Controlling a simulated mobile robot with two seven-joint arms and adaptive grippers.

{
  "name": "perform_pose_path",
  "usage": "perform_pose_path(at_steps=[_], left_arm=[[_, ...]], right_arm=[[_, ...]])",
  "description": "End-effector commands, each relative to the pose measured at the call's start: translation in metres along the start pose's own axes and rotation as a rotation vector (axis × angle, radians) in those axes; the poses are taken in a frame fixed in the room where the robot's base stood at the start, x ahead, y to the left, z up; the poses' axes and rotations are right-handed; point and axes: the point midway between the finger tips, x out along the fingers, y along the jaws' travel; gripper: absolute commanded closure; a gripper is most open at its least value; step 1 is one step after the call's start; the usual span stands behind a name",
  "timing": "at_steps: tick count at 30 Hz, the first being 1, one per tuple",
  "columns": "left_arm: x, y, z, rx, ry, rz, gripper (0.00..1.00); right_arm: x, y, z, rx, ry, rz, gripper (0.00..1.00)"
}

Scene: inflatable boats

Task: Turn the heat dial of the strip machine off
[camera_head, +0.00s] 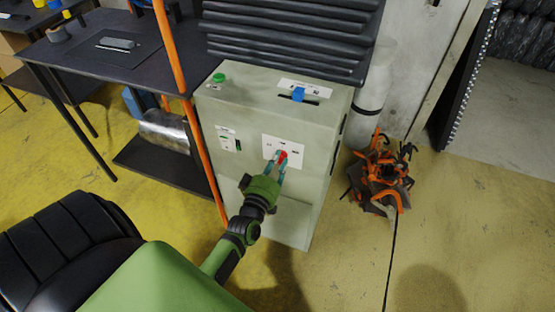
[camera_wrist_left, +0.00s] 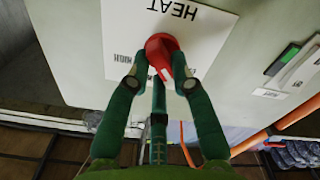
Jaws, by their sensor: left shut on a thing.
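The strip machine (camera_head: 243,180) is a pale grey-green cabinet in the middle of the head view. Its heat dial is a red knob (camera_head: 283,155) on a white plate (camera_head: 297,145) on the front face. In the left wrist view the red dial (camera_wrist_left: 163,52) sits below the upside-down word HEAT on the white plate (camera_wrist_left: 190,20). My left gripper (camera_wrist_left: 160,75) has its green fingers on either side of the dial and is shut on it; it also shows in the head view (camera_head: 277,165). My right gripper is in neither view.
A green button (camera_head: 218,78) and a blue lever (camera_head: 298,94) are on the machine's top. A smaller switch panel (camera_head: 228,139) is left of the dial. An orange post (camera_head: 177,70) and dark table (camera_head: 100,55) stand left. An orange-black scrap pile (camera_head: 380,180) lies right.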

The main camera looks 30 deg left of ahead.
Motion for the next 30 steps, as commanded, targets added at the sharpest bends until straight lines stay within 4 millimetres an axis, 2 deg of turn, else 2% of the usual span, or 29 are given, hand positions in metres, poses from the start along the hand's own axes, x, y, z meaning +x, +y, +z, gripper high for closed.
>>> perform_pose_path(at_steps=[12, 30], left_arm=[[0.0006, -0.0015, -0.0022, -0.272, 0.002, 0.001, 1.00], [0.0005, -0.0016, -0.0021, -0.354, 0.002, 0.002, 1.00]], right_arm=[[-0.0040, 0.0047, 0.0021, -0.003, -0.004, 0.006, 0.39], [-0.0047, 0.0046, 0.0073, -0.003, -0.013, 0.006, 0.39]])
